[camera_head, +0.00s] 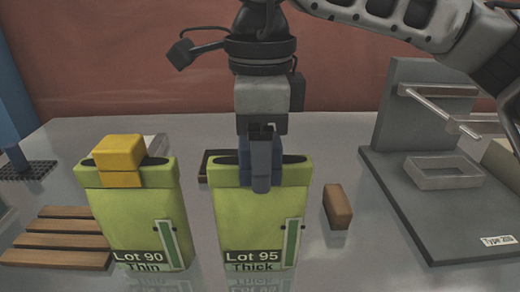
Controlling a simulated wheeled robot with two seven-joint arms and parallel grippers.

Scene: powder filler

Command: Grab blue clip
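The blue clip (246,160) sits on the top edge of the right green bag (232,215), labelled "Lot 95 Thick". My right gripper (262,150) comes down from above and is at the clip, covering much of it. One finger shows in front of the clip; the other is hidden, so I cannot tell whether the grip is closed. My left gripper is not in view.
A yellow clip (119,153) sits on the left green bag (145,225), "Lot 90 Thin". A wooden slatted rack (60,240) stands left, and a brown block (338,206) right of the Lot 95 bag.

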